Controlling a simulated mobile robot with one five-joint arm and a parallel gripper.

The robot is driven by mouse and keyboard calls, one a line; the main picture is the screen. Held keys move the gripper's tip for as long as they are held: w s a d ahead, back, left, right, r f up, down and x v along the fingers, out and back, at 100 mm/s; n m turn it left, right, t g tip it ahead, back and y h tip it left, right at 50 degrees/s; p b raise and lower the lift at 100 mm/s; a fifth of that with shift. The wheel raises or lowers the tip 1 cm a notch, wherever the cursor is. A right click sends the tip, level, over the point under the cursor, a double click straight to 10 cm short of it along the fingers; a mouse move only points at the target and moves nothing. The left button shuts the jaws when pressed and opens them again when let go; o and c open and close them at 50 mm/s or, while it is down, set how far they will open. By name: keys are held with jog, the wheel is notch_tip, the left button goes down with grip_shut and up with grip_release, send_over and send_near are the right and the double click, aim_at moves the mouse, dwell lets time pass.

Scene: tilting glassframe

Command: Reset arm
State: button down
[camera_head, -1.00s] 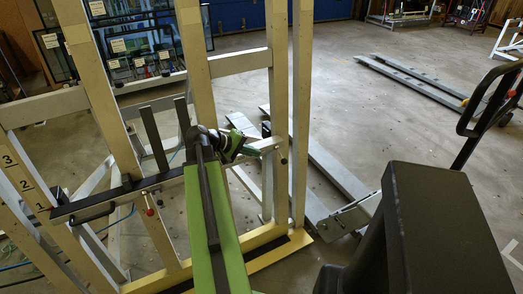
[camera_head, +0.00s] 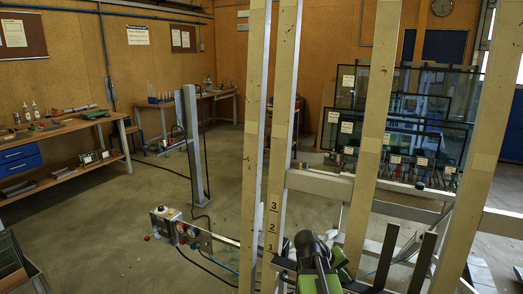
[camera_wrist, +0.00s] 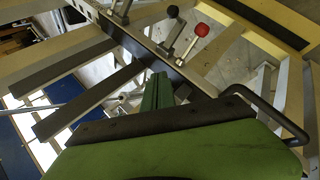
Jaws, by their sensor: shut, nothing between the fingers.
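The tilting glass frame has tall cream posts (camera_head: 371,120) and fills the middle and right of the head view. In the wrist view, its dark crossbar (camera_wrist: 152,48) carries a lever with a red knob (camera_wrist: 203,30), one with a black knob (camera_wrist: 172,11), and a bent black handle (camera_wrist: 282,122). My green and black arm (camera_head: 318,268) shows at the bottom of the head view, in front of the frame's lower rails. My gripper (camera_wrist: 158,80) is shut and empty in the wrist view, its green fingers pointing toward the crossbar. Whether it touches the bar, I cannot tell.
A workbench with tools (camera_head: 60,130) stands at the left, and another bench (camera_head: 190,98) is at the back. A grey post (camera_head: 194,145) stands on the floor left of the frame. Glass panes (camera_head: 400,110) lean behind the frame. The floor at left centre is open.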

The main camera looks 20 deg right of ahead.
jog(key=w+a+f+n+t+y+p, duration=0.1)
jog(key=a+y, duration=0.7)
jog(key=a, duration=2.6)
jog(key=shift+w+f+n+p, duration=0.35)
jog(key=shift+w+n+p, duration=0.15)
jog(key=shift+w+p, duration=0.45)
